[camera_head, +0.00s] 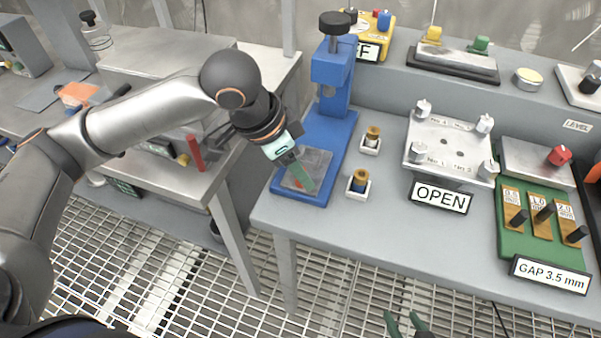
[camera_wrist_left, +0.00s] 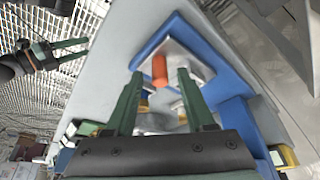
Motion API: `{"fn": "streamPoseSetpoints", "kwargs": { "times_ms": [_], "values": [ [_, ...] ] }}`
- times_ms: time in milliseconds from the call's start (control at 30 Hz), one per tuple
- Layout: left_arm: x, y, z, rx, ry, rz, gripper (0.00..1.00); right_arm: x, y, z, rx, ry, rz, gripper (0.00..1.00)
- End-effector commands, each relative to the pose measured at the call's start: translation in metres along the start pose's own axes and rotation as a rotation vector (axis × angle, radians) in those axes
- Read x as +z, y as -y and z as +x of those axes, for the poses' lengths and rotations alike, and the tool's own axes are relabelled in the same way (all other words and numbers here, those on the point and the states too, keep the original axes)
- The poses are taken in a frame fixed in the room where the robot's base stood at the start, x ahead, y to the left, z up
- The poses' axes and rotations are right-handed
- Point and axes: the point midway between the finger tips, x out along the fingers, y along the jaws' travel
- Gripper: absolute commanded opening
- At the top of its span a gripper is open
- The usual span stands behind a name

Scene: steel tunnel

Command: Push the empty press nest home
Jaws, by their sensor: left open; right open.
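A blue press (camera_head: 332,75) stands near the left end of the grey bench. Its nest, a grey plate (camera_head: 318,158), lies at the front of the blue base, partly hidden by my left gripper. My left gripper (camera_head: 306,184) points down over the nest, its green fingers apart. In the left wrist view the open left gripper (camera_wrist_left: 160,90) has an orange-red post (camera_wrist_left: 160,70) beyond and between its fingertips; whether they touch is unclear. My right gripper (camera_head: 404,322) is open at the bottom edge, clear of the bench; it also shows in the left wrist view (camera_wrist_left: 72,50).
Two small white holders with brass-and-coloured parts (camera_head: 371,140) (camera_head: 359,184) stand just right of the press. Further right are a plate fixture by an OPEN sign (camera_head: 440,195) and a green gauge block (camera_head: 535,225). The bench's front strip is bare.

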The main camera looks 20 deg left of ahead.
Motion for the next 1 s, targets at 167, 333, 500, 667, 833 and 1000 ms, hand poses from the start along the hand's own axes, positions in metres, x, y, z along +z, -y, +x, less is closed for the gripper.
{"fn": "streamPoseSetpoints", "kwargs": {
  "times_ms": [167, 333, 500, 667, 833, 1000],
  "values": [
    [-0.0002, 0.0, 0.0116, -0.001, 0.0, 0.0, 0.54, 0.002, -0.0005, 0.0019, 0.0, -0.001, 0.0, 0.57],
    [-0.0004, 0.0, 0.0122, -0.001, -0.001, 0.0, 0.54, 0.0011, -0.0007, 0.0014, 0.001, -0.002, 0.0, 0.57],
    [-0.0004, 0.0, 0.0119, -0.001, -0.001, 0.0, 0.46, -0.0002, -0.0008, 0.0009, 0.001, -0.004, 0.0, 0.57],
    [-0.0004, 0.0001, 0.0118, -0.001, -0.001, 0.0, 0.28, -0.0001, -0.001, 0.0006, 0.002, -0.004, 0.0, 0.57],
    [-0.0004, 0.0001, 0.0117, -0.001, -0.001, 0.0, 0.09, 0.0004, -0.0011, 0.0005, 0.002, -0.003, 0.0, 0.57],
    [-0.0004, 0.0001, 0.0117, -0.001, -0.001, 0.0, 0.0, 0.0007, -0.0013, 0.0005, 0.002, -0.002, 0.0, 0.57]
  ]
}}
